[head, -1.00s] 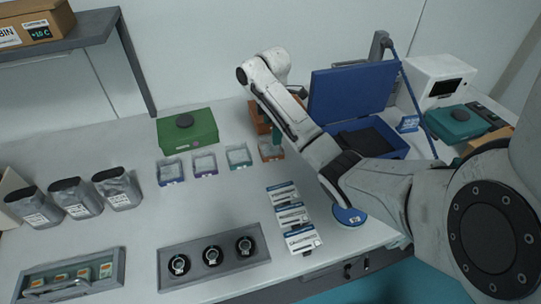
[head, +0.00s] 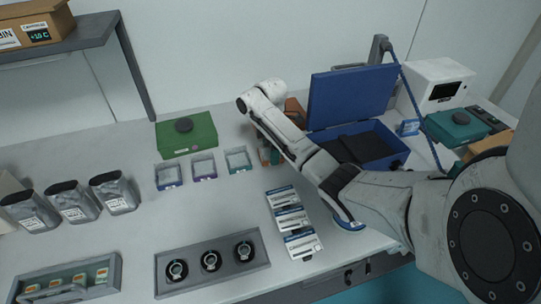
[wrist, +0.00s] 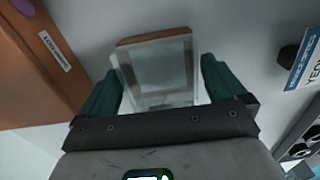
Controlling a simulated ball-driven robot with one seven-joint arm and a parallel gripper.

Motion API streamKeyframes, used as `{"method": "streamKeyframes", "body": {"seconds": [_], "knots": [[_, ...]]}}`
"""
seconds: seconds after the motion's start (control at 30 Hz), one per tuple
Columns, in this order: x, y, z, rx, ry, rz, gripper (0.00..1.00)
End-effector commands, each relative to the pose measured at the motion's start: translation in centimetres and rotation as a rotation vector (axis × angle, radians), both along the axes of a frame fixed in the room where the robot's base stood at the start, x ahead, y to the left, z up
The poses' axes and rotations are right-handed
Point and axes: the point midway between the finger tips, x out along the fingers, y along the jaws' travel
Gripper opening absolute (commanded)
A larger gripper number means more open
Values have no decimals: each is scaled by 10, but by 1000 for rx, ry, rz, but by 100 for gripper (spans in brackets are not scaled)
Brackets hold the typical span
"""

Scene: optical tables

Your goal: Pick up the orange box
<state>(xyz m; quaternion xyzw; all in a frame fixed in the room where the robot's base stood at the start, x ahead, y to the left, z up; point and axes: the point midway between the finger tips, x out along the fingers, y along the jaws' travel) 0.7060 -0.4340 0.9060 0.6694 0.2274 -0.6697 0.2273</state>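The small clear box with an orange rim (wrist: 155,68) lies between my fingertips in the wrist view. In the head view it is mostly hidden behind my arm, with a bit of orange (head: 264,155) showing at the right end of the row of small boxes. My gripper (wrist: 162,85) is open, with one teal finger on each side of the box. A narrow gap shows at the right finger; whether the left finger touches cannot be told. In the head view my gripper (head: 270,152) points down at the row's right end.
Small boxes with teal (head: 238,160), purple (head: 204,170) and blue (head: 170,177) rims stand to the left. A larger orange-brown box (wrist: 38,70) stands close by in the wrist view. An open blue case (head: 352,98) is to the right, and labelled packs (head: 291,219) lie in front.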

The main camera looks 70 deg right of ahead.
Motion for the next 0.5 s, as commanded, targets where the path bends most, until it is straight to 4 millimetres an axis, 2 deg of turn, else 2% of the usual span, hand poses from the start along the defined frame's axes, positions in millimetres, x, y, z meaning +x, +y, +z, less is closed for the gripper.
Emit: {"method": "streamKeyframes", "body": {"seconds": [0.07, 0.43, 0.5], "knots": [[0, 0, 0, 0, 0, 0, 89], [0, 0, 0, -1, -1, 0, 54], [0, 0, 1, -1, -1, 0, 53]]}}
